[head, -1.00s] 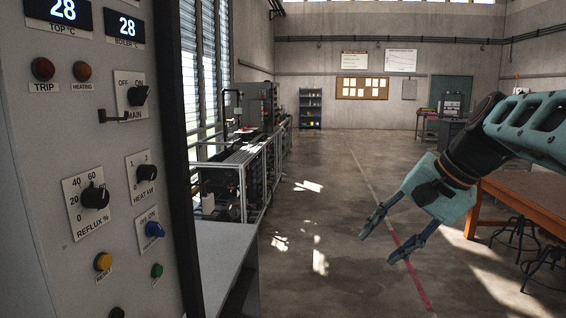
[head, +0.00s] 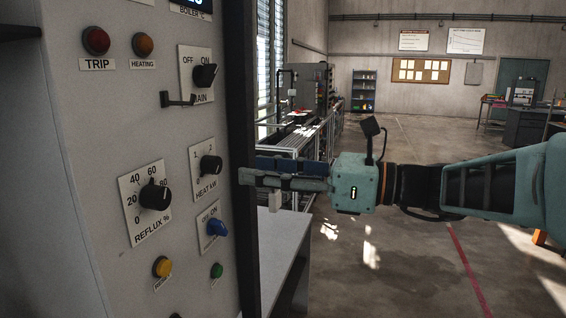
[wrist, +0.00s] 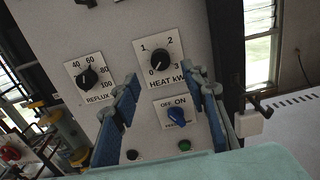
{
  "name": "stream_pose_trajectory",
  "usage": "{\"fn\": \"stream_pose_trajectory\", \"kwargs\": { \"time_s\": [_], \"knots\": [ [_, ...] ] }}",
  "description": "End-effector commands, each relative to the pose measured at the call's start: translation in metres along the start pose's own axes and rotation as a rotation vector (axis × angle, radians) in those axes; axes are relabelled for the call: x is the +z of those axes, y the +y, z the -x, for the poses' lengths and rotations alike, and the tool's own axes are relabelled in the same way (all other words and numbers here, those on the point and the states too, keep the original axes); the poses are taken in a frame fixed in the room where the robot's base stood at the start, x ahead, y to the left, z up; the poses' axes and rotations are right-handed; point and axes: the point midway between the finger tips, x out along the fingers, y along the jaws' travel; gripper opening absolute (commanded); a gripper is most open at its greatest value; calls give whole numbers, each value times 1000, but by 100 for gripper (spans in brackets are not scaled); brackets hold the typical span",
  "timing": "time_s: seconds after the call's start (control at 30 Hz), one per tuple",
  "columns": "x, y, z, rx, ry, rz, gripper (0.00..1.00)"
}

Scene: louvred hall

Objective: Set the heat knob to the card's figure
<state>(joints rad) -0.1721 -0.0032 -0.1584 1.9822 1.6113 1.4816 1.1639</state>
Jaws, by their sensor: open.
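The heat knob (head: 210,166) is a black knob on a white plate marked HEAT kW, on the grey control panel. In the wrist view the heat knob (wrist: 159,61) sits centrally above a scale from 0 to 3; its pointer seems to be toward 0, but is small. My gripper (head: 246,171) is at the panel's right edge in the head view, level with the knob and apart from it. In the wrist view my gripper (wrist: 162,82) is open and empty, its fingers at either side below the knob. I cannot make out a card with a figure.
The reflux knob (head: 154,195) is left of the heat knob, the blue switch (head: 216,228) below it, the main switch (head: 205,76) above with a black bracket (head: 178,99). A small white block (wrist: 249,123) is right of my fingers.

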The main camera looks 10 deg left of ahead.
Motion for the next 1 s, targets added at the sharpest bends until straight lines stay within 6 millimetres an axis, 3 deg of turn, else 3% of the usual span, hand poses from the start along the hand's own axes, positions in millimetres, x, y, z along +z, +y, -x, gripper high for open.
{"fn": "stream_pose_trajectory", "kwargs": {
  "time_s": [0.5,1.0],
  "knots": [
    [-1,0,-74,2,2,2,41],
    [0,0,-82,-1,2,4,41]
  ]
}}
